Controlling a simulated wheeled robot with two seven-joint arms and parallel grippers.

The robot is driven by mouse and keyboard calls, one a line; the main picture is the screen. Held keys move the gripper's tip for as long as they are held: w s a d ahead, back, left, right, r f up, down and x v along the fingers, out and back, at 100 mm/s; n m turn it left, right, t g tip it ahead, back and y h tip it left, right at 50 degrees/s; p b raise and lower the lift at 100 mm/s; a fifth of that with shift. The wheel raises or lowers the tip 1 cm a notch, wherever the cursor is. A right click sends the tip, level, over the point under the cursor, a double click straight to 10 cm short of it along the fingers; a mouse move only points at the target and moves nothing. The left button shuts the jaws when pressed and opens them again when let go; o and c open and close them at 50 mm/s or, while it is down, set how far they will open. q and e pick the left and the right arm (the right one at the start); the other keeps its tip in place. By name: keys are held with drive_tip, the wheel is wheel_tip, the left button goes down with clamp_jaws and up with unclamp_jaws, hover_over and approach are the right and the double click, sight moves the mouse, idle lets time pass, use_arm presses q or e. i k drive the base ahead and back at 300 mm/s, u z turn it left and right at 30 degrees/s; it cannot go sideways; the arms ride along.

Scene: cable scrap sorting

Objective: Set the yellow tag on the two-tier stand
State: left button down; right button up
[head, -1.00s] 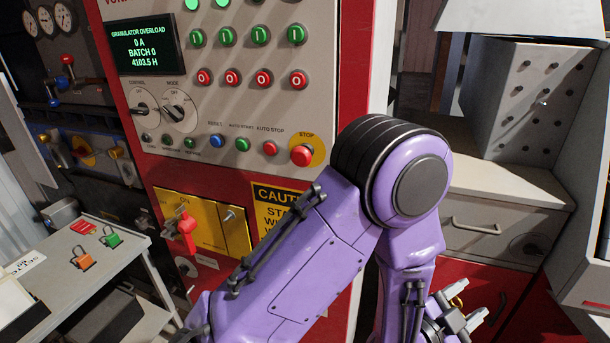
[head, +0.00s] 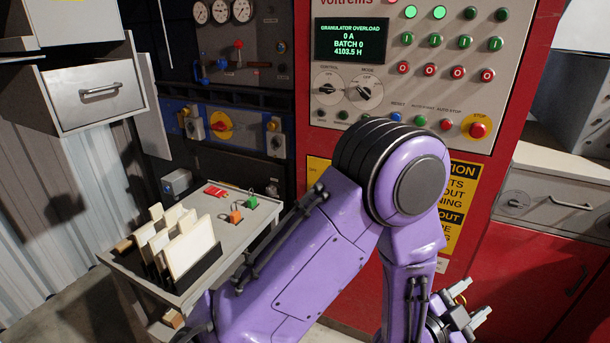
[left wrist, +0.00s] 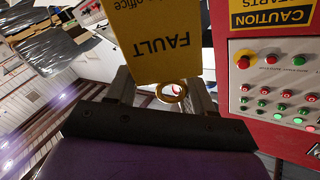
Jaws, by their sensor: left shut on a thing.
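The yellow tag (left wrist: 160,45) fills the top middle of the left wrist view, with "FAULT" upside down and a brass ring (left wrist: 171,92) at its edge. My left gripper (left wrist: 165,88) is shut on it. In the head view my left gripper (head: 472,318) is low at the right, in front of the red cabinet; only a bit of yellow shows there. The two-tier stand (head: 205,200) is to the left, well apart from the gripper; its lower tier is mostly hidden. My right gripper is not in view.
On the stand are a rack of pale cards (head: 190,250), a red item (head: 215,191), an orange padlock (head: 236,216) and a green padlock (head: 251,203). The control cabinet (head: 530,60) stands behind my arm. A grey drawer unit (head: 95,95) is at upper left.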

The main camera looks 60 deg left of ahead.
sight(196, 207)
drive_tip(key=u, duration=2)
